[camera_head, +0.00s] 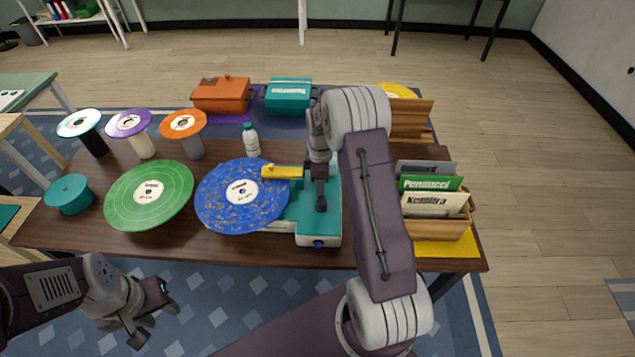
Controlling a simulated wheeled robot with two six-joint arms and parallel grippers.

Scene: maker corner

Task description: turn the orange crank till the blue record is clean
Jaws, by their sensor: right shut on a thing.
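The blue record (215,205) lies flat on the teal and white cleaning machine (318,228), its white label in the middle. Orange-brown specks of dirt are spread over its surface. A yellow arm (283,172) of the machine reaches over the record's right edge. My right gripper (320,204) points down over the machine, just right of the record, and is shut on the crank. The orange crank itself is hidden by the gripper. My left gripper (158,312) is open and empty, in front of the table's near edge at lower left.
A green record (150,215) lies left of the blue one, near a teal round tub (69,194). A white bottle (251,140) stands behind the blue record. Several record stands line the back left. A crate of record sleeves (435,227) is at right, beyond my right forearm.

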